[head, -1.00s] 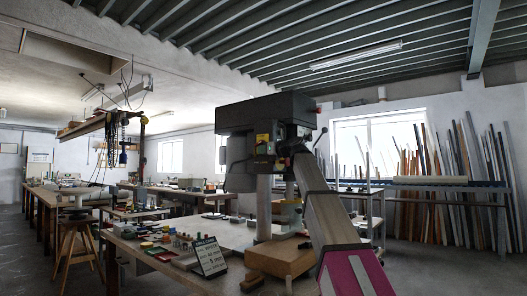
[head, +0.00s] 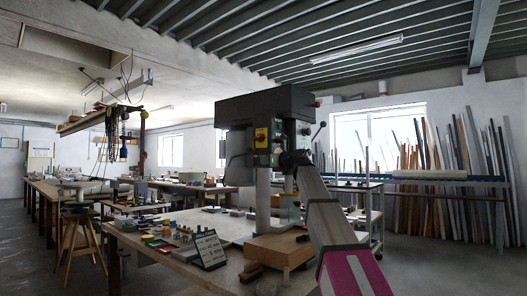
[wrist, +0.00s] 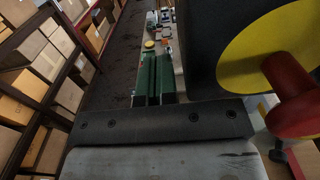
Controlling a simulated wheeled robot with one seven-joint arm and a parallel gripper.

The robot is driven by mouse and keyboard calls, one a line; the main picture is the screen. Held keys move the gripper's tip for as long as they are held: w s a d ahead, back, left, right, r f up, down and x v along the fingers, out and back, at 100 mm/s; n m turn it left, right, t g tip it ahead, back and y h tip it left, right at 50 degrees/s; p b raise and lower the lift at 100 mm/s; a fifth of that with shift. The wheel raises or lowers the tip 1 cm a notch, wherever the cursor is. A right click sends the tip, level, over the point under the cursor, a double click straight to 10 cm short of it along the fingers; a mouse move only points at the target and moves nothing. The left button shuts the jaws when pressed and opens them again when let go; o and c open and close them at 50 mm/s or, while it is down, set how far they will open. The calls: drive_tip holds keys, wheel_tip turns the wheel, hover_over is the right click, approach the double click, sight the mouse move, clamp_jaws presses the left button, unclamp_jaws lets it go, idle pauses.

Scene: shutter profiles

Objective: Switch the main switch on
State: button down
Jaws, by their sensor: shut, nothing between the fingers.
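The main switch is a red knob on a round yellow plate. In the head view the switch (head: 261,137) sits on the front of the dark head of a drill press (head: 262,105). In the wrist view the red knob (wrist: 292,95) is large at the right edge, with the yellow plate (wrist: 255,55) behind it. My gripper (wrist: 154,70) shows in the wrist view as two green and dark fingers side by side, shut and empty. The fingers are left of the knob and apart from it.
A workbench (head: 160,268) carries the press, a sign (head: 208,248) and several small parts. A stool (head: 80,215) stands at the left. Shelves with boxes (wrist: 45,60) line the left of the wrist view. Long profiles (head: 470,180) lean against the right wall.

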wheel_tip(320, 180, down, 6)
drive_tip(key=s+d, duration=0.1)
drive_tip(key=shift+s+d, duration=0.15)
drive_tip(key=shift+d, duration=0.1)
idle(0.4)
